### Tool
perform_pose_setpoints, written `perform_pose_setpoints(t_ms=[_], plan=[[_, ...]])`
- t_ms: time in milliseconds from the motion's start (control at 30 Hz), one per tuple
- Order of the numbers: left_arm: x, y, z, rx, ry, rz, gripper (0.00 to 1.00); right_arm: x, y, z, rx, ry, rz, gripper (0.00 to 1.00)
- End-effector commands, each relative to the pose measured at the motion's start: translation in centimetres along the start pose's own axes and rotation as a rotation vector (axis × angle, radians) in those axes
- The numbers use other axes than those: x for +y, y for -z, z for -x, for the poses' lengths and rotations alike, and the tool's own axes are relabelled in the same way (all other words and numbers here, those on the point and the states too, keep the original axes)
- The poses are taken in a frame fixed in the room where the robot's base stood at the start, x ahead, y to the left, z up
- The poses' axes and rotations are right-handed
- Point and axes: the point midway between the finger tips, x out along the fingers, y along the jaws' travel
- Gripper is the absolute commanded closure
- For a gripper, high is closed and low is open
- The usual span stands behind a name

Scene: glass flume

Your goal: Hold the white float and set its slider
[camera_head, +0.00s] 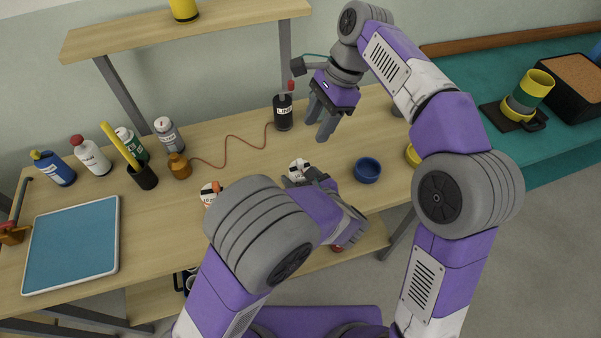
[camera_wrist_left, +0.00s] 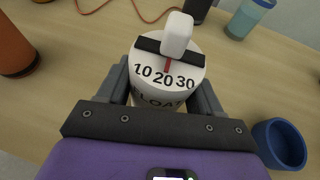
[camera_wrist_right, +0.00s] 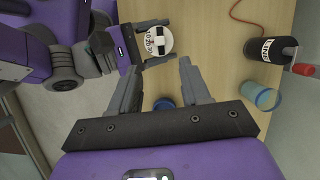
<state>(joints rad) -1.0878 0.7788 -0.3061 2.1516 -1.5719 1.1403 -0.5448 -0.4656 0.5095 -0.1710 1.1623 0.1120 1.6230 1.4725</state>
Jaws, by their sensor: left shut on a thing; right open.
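The white float (camera_wrist_left: 160,97) is a short upright cylinder with 10, 20 and 30 on its top and a dark slot across it. Its white slider knob (camera_wrist_left: 177,35) stands on the slot, with a red pointer line at about 20. My left gripper (camera_wrist_left: 165,90) is shut around the float's sides. The float (camera_head: 298,167) is partly hidden by that gripper in the head view, and it also shows in the right wrist view (camera_wrist_right: 166,41). My right gripper (camera_head: 320,122) is open and empty, above and apart from the float; its fingers (camera_wrist_right: 158,75) are spread.
A blue bowl (camera_head: 367,170) is to the right. A blue tray (camera_head: 72,245) lies far left.

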Motion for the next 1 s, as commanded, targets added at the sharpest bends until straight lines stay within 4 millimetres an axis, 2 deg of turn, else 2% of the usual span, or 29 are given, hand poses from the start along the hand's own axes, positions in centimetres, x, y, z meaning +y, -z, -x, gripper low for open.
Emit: perform_pose_setpoints(t_ms=[100,267,367,700,833,1000], plan=[[0.0,0.0,0.0,0.000,-0.001,0.000,0.70,0.4,0.3,1.5,-0.030,0.030,-0.073,0.53],[0.0,0.0,0.0,0.000,-0.001,0.000,0.70,0.4,0.2,0.5,-0.031,0.025,-0.073,0.53],[0.0,0.0,0.0,0.000,-0.001,0.000,0.70,0.4,0.2,-0.9,-0.030,0.025,-0.073,0.53],[0.0,0.0,0.0,0.000,-0.001,0.000,0.70,0.2,0.0,-7.6,-0.030,0.025,-0.072,0.53],[0.0,0.0,0.0,0.000,-0.001,0.000,0.70,0.1,0.0,-9.3,-0.030,0.026,-0.072,0.53],[0.0,0.0,0.0,0.000,-0.001,0.000,0.70,0.1,-0.1,-10.4,-0.030,0.027,-0.072,0.53]])
